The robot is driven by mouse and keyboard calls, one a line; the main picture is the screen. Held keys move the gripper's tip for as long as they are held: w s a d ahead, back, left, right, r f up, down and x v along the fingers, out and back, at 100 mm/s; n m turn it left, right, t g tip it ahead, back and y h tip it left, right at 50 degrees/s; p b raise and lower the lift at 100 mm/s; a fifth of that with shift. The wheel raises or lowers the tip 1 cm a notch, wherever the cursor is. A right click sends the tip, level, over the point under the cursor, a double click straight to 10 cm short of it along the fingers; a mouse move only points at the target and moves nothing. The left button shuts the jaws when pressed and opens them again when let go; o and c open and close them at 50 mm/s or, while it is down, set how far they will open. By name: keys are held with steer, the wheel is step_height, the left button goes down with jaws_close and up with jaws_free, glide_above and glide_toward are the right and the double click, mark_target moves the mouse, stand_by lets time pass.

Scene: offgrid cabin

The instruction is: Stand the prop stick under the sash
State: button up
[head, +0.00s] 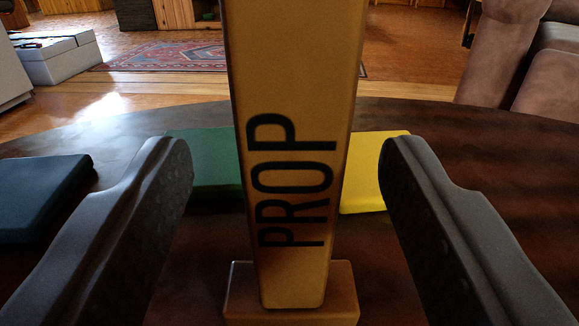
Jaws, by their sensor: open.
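The prop stick (300,110) is a tan bar with the black letters PROP running up its face. It stands upright in the middle of the head view, on a small block-like foot (340,290) of similar colour. Its top runs out of the picture. My gripper (288,170) is open, with one dark finger on each side of the stick. Clear gaps show between both fingers and the stick. The sash is not in view.
A dark round wooden table (480,150) bears the stick. On it lie a dark blue flat item (40,190) at left, and a green one (205,165) and a yellow one (365,200) behind the stick. Beyond are a patterned rug (165,55), white boxes (60,60) and a brown armchair (500,50).

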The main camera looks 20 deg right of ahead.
mark_target(287, 38)
steer(key=shift+b+x, duration=0.7)
steer(key=shift+x, duration=1.85)
steer(key=shift+d, duration=0.1)
jaws_close()
steer(key=shift+r, duration=0.4)
steer(key=r+p, duration=0.2)
steer(key=r, duration=0.1)
steer(key=shift+s, duration=0.3)
steer(key=v, duration=0.7)
steer(key=shift+s+a+r+p, duration=0.2)
steer(key=shift+a+r+p, duration=0.05)
steer(key=shift+a+p, duration=0.2)
steer(key=shift+s+d+p, duration=0.2)
steer(key=shift+s+p, duration=0.1)
steer(key=shift+p, duration=0.7)
